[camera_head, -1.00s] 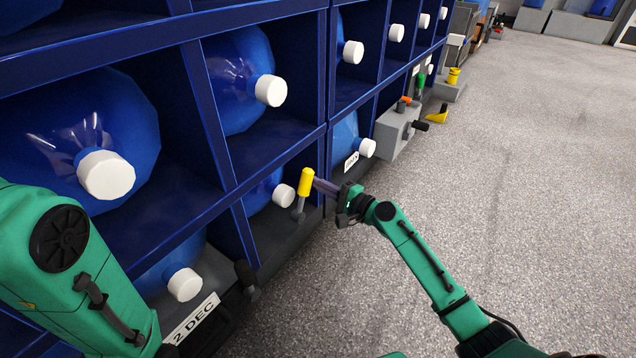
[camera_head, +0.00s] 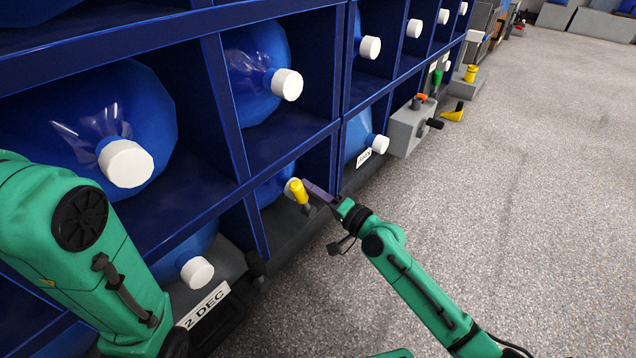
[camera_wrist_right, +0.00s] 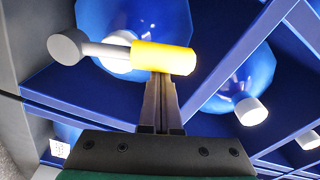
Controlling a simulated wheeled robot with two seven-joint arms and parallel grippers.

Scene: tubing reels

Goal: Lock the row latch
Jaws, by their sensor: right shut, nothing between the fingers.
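The row latch is a lever with a yellow grip (camera_head: 298,191) on a grey rod, low at the front of the blue rack. In the head view the grip leans up and to the left from its pivot. In the right wrist view the yellow grip (camera_wrist_right: 163,58) lies across the fingertips, with the grey rod running left to a round grey end. My right gripper (camera_head: 307,186) is shut with nothing between its fingers. Its tips are against or very near the grip's side; exact contact is unclear. My left arm shows at the left, but its gripper is out of frame.
The blue rack (camera_head: 233,110) holds large blue bottles with white caps. A "2 DEC" label (camera_head: 206,305) is at its lower edge. A grey box (camera_head: 408,130) with a black knob stands farther along. Open speckled floor lies to the right.

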